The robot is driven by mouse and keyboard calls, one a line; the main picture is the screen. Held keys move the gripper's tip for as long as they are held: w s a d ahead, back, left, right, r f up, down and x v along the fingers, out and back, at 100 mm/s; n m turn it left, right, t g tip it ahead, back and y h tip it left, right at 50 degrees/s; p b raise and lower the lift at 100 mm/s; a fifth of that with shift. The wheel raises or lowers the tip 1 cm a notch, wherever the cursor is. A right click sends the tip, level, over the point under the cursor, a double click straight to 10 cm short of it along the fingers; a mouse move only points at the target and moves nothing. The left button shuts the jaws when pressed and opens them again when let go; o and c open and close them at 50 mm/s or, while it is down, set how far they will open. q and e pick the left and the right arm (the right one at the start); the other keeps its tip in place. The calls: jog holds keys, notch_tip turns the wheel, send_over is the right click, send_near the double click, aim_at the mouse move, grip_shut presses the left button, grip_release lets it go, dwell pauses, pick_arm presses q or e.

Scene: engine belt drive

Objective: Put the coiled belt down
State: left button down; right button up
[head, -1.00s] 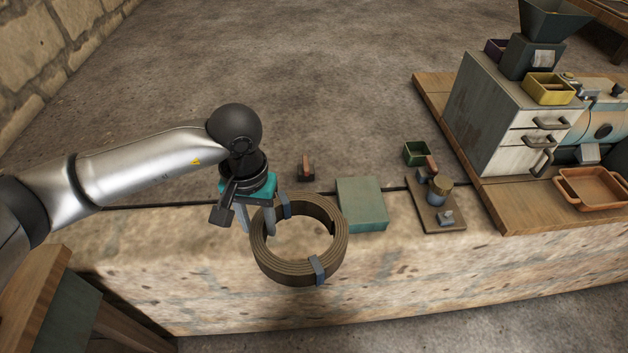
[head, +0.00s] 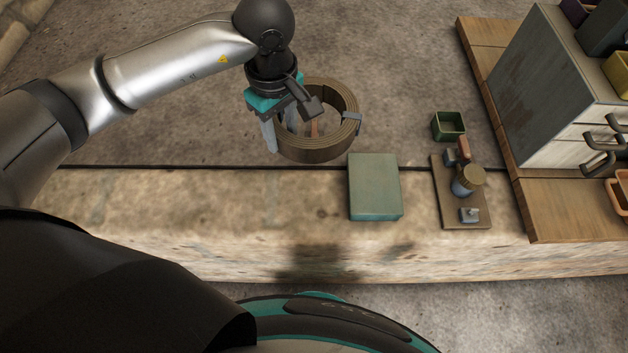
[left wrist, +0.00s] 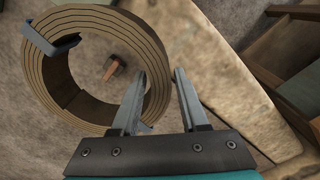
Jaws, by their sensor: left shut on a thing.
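The coiled belt (head: 318,150) is a thick brown ring with grey clips. It hangs tilted in the air near the far edge of the stone bench (head: 210,215). My left gripper (head: 281,138) is shut on the left part of its wall, with one finger inside the ring and one outside. In the left wrist view the belt (left wrist: 75,115) lies to the left, its right wall between the fingers (left wrist: 160,75). My right gripper is not in view.
A flat green block (head: 375,187) lies on the bench right of the belt. Further right are a small board (head: 448,212) with parts, a green bin (head: 449,125) and a grey cabinet (head: 555,85). The bench left of the block is clear.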

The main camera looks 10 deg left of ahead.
pick_arm(q)
jog(key=shift+r+n, duration=0.1)
jog(key=shift+n, duration=0.9)
jog(key=n, duration=0.3)
jog(key=shift+s+d+n, duration=0.1)
jog(key=shift+s+n, duration=0.05)
jog(key=shift+n, duration=0.15)
jog(key=n, duration=0.5)
jog(key=shift+s+r, duration=0.2)
jog(key=n, duration=0.5)
jog(key=shift+s+r+n, duration=0.1)
jog(key=shift+s+n, duration=0.05)
jog(key=shift+n, duration=0.25)
jog(key=n, duration=0.5)
jog(key=shift+s+r+b, duration=0.1)
jog(key=shift+s+b, duration=0.1)
jog(key=shift+b, duration=0.1)
jog(key=shift+f+n, duration=0.25)
jog(key=shift+n, duration=0.15)
notch_tip(320, 180, down, 15)
jog(key=b, duration=0.3)
jog(key=shift+f, duration=0.2)
jog(key=shift+f+b, duration=0.8)
jog(key=shift+f, duration=1.2)
